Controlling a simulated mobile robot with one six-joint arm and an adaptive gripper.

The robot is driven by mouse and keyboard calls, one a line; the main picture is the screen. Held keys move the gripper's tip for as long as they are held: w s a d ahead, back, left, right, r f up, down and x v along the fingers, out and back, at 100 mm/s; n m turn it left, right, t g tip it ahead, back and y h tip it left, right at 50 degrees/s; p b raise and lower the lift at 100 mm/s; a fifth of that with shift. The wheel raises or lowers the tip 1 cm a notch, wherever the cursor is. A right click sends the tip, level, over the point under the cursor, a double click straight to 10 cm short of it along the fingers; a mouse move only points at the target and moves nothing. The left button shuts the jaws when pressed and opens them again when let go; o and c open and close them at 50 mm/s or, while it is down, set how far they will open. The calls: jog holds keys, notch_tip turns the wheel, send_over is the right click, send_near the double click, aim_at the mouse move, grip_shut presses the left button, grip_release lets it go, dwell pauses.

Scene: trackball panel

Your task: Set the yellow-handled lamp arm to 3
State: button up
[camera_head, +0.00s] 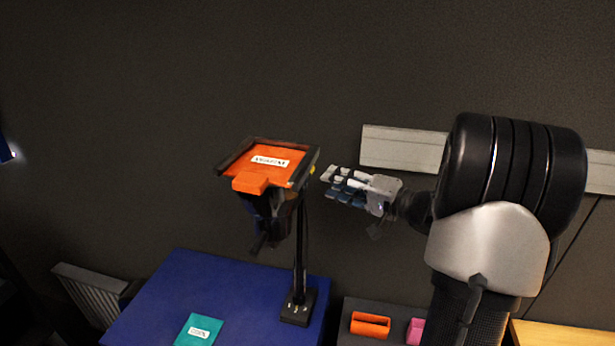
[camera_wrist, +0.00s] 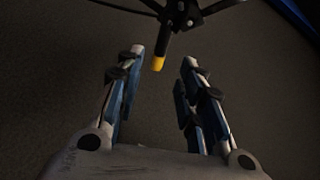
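A black lamp-like stand (camera_head: 300,240) rises from a small black base (camera_head: 297,308) on a blue table. Its black arm (camera_wrist: 183,14) shows at the top of the wrist view. The yellow handle (camera_wrist: 158,63) hangs from that arm, near the fingertips and in line with the gap between them. It is a tiny yellow spot (camera_head: 313,170) in the head view. My gripper (camera_head: 329,184) is open and empty, just right of the handle, with its fingers pointing left. Small white marks show on the base, too small to read.
An orange labelled piece (camera_head: 262,168) in a dark frame is at the top of the stand. The blue table (camera_head: 190,285) holds a teal labelled piece (camera_head: 197,330). An orange block (camera_head: 370,325) and a pink block (camera_head: 415,331) are at lower right. A grey wall rail (camera_head: 400,148) is behind my gripper.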

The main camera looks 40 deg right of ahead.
jog(key=x, duration=0.9)
jog(key=shift+c, duration=0.5)
grip_shut()
